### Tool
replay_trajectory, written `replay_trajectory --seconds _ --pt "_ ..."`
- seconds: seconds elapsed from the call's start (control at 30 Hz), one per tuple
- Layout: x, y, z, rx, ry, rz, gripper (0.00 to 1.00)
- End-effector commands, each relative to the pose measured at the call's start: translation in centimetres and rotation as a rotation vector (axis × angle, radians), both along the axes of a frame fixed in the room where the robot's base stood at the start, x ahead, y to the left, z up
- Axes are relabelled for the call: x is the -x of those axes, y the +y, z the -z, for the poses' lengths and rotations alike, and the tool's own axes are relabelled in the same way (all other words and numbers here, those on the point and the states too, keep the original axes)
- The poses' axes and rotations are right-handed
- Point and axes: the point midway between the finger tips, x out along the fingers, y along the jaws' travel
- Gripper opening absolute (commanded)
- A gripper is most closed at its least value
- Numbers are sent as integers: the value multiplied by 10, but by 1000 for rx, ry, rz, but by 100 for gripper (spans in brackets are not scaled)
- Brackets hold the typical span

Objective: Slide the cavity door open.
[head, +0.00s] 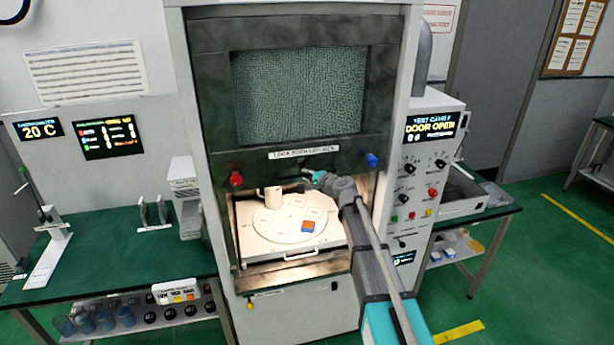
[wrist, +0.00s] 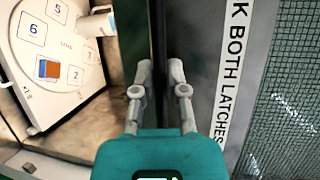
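The cavity door (head: 213,113) is a dark framed panel with a mesh window, standing raised above the lit cavity. Its lower strip reads "lock both latches", with a red latch (head: 236,179) at left and a blue latch (head: 371,160) at right. My gripper (head: 316,177) is at the door's lower edge, right of its middle. In the wrist view my gripper (wrist: 160,72) has its fingers on either side of the dark lower edge (wrist: 158,28), with little gap. The exact contact is partly hidden.
Inside the cavity, a white round plate (head: 288,236) with numbered marks carries a white mug (head: 273,197) and an orange-and-blue block (head: 307,226). A panel (head: 430,125) at right reads "door open". Green benches flank the cabinet.

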Motion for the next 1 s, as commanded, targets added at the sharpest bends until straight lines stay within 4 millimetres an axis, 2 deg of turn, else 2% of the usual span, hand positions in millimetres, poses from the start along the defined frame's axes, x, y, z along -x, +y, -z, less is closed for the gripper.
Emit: replay_trajectory --seconds 0.03,0.13,0.67,1.0 --pt "0 0 0 0 0 0 32" --pt "0 0 0 0 0 0 51" --pt "0 0 4 0 0 -1 51" --pt "0 0 25 1 0 -1 51"
